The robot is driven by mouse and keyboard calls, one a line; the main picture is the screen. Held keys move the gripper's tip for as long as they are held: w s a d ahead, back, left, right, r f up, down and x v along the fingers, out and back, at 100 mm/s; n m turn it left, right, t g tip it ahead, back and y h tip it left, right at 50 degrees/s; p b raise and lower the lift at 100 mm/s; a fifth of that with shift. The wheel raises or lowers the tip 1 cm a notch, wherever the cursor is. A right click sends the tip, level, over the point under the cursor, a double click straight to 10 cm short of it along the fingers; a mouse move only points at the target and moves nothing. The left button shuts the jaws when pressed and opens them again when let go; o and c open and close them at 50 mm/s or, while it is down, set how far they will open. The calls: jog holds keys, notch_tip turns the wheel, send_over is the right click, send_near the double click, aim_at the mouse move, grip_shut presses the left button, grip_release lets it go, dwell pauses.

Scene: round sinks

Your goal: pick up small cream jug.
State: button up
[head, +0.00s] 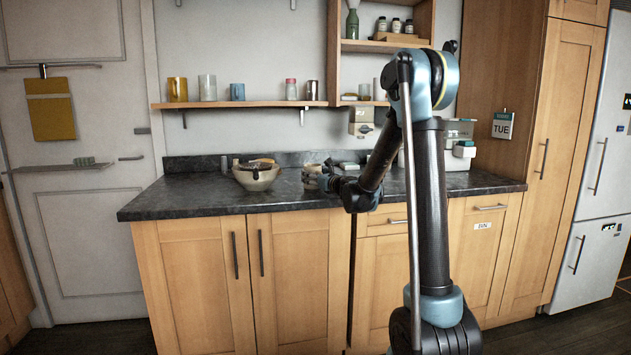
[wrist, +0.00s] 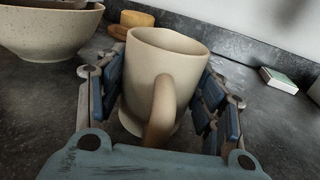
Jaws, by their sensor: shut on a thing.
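The small cream jug (wrist: 150,65) stands upright between the two fingers of my gripper (wrist: 165,95) in the wrist view. Its handle faces the wrist camera. The blue finger pads press on its left and right sides, so my gripper is shut on it. In the head view the jug (head: 311,176) shows at the end of my arm, over the dark counter, partly hidden by my gripper (head: 322,178). I cannot tell whether its base touches the counter.
A speckled bowl (head: 256,178) sits on the counter (head: 215,197) just left of the jug; it also shows in the wrist view (wrist: 45,35). A small box (wrist: 278,80) lies to the right. A wall shelf (head: 250,104) with several cups hangs above.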

jog(key=shift+r, duration=0.15)
notch_tip(320, 180, up, 10)
jog(key=shift+f, duration=0.25)
dwell(0.7)
jog(key=shift+r, duration=0.1)
dwell(0.5)
jog(key=s+a+r+n+g+y, duration=0.1)
jog(key=s+a+n+g+y, duration=0.2)
jog(key=a+n+g+y, duration=0.4)
jog(key=shift+a+r+n+g, duration=0.2)
jog(key=shift+a+n+g, duration=0.8)
jog(key=shift+a+g, duration=1.1)
jog(key=shift+d+g, duration=0.4)
jog(key=shift+d, duration=0.05)
jog(key=shift+a+r, duration=0.1)
jog(key=shift+a, duration=0.05)
